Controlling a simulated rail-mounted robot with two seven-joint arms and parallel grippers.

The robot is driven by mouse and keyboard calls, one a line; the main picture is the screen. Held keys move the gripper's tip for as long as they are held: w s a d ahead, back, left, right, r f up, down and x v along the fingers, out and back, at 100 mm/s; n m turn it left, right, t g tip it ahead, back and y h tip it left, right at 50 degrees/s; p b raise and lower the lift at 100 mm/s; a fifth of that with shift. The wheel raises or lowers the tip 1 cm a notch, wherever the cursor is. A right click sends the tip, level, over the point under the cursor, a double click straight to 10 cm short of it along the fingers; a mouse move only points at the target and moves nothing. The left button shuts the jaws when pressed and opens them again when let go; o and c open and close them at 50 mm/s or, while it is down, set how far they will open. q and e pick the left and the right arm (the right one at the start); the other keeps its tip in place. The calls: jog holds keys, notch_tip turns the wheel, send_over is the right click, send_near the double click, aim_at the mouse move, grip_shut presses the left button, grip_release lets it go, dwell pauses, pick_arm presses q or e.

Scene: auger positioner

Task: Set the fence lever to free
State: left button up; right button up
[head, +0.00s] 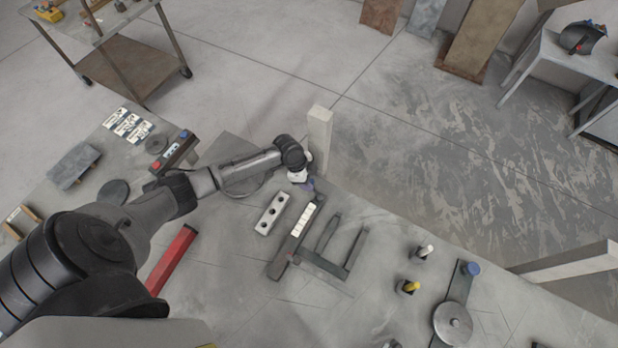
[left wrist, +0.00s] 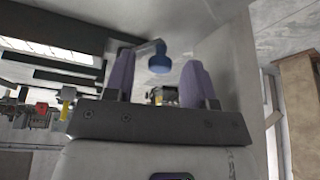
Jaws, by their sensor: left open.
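My left gripper (head: 306,184) reaches in from the left over the table, at the far end of a dark bar with white labels (head: 302,222). In the left wrist view, its two purple fingers (left wrist: 159,82) stand apart. A blue round knob on a short grey arm (left wrist: 159,63) shows between the fingertips, and no finger appears to close on it. In the head view this knob is hidden by the gripper. I cannot tell which setting the lever is at. My right gripper is not in view.
Beside the labelled bar are a grey block with holes (head: 271,214) and a dark forked frame (head: 326,262). A pale post (head: 319,135) stands close beyond the gripper. A yellow-topped peg (head: 411,286) and a round disc (head: 453,323) are at right. A red bar (head: 172,260) lies near my arm.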

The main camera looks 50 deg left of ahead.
pick_arm(q)
jog(key=shift+r, duration=0.1)
jog(key=p+v, duration=0.1)
jog(key=v, duration=1.2)
jog(key=shift+a+r, duration=0.2)
jog(key=shift+s, duration=0.1)
jog(key=shift+c, duration=0.2)
